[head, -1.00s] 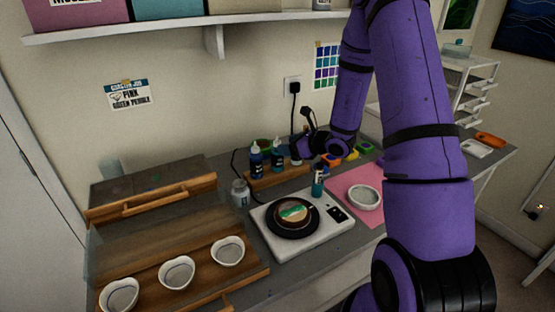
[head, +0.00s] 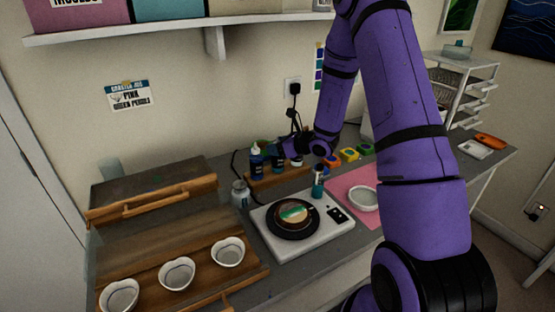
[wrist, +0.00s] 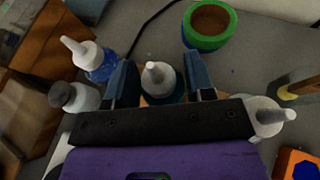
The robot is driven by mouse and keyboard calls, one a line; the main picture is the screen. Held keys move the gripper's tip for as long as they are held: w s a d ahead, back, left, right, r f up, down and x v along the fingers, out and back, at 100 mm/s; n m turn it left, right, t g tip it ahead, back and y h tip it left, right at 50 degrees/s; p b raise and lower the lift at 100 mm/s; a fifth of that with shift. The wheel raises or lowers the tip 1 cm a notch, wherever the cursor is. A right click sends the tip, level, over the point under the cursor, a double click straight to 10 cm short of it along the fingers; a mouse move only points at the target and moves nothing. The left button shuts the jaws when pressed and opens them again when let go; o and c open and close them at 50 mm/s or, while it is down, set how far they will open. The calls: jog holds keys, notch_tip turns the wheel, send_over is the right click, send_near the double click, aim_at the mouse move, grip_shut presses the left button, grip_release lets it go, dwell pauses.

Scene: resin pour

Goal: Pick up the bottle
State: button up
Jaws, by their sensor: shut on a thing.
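The bottle, teal with a white nozzle cap, stands upright in the wooden rack (head: 262,184). In the wrist view the bottle (wrist: 160,85) is between the two fingers, its nozzle pointing up at the camera. My gripper (wrist: 160,82) is shut on it; in the head view my gripper (head: 284,152) is at the rack and partly covers it. A dark blue bottle (head: 256,159) stands to its left, also in the wrist view (wrist: 92,62). Another white-capped bottle (wrist: 265,114) is to the right.
A small jar (head: 240,194) stands left of the rack. A scale (head: 290,242) with a round mould and a small teal bottle (head: 318,184) are in front. A pink mat (head: 345,180) with a white bowl is to the right.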

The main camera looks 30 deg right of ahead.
notch_tip(320, 180, up, 10)
dwell(0.8)
jog(key=o, duration=0.6)
notch_tip(320, 180, up, 5)
dwell(0.3)
